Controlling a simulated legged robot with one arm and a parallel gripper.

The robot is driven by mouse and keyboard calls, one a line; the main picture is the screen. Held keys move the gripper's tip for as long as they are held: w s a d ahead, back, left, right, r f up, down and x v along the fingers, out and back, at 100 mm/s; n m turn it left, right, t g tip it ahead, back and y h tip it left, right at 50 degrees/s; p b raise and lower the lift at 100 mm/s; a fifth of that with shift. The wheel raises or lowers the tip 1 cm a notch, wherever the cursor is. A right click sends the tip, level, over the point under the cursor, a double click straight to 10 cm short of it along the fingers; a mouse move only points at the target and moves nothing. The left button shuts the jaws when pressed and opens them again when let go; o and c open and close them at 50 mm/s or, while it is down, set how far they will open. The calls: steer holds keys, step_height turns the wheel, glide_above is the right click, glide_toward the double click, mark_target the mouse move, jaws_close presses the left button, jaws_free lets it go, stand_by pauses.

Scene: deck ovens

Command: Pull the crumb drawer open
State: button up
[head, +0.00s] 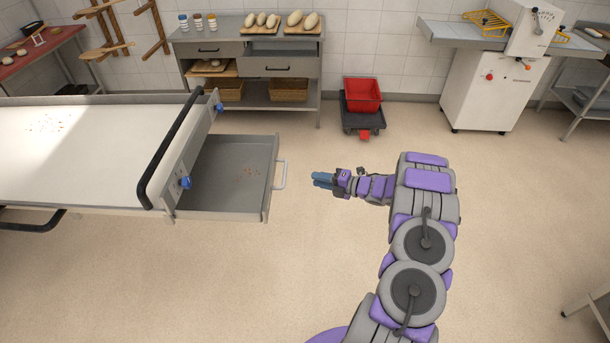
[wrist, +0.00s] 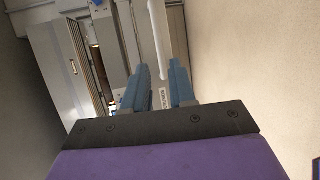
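The crumb drawer (head: 222,178) is a grey metal tray that stands out from the end of the white-topped conveyor table, with a few brown crumbs on its floor. Its pale handle (head: 282,175) is on the front at the right. My gripper (head: 314,179) is to the right of the handle, apart from it, pointing left toward it. In the wrist view my gripper (wrist: 158,75) shows two blue fingers spread with an empty gap. A pale bar, which looks like the handle (wrist: 160,40), lies ahead of the fingers.
The table (head: 80,150) carries a black rail and blue knobs at its drawer end. A red bin (head: 362,93) on a dark dolly stands on the floor behind. A grey counter (head: 245,48) holds dough pieces. The floor around my arm is clear.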

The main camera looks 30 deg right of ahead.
steer(key=v, duration=0.3)
steer(key=shift+s+d, duration=0.1)
steer(key=shift+s, duration=0.1)
stand_by(0.4)
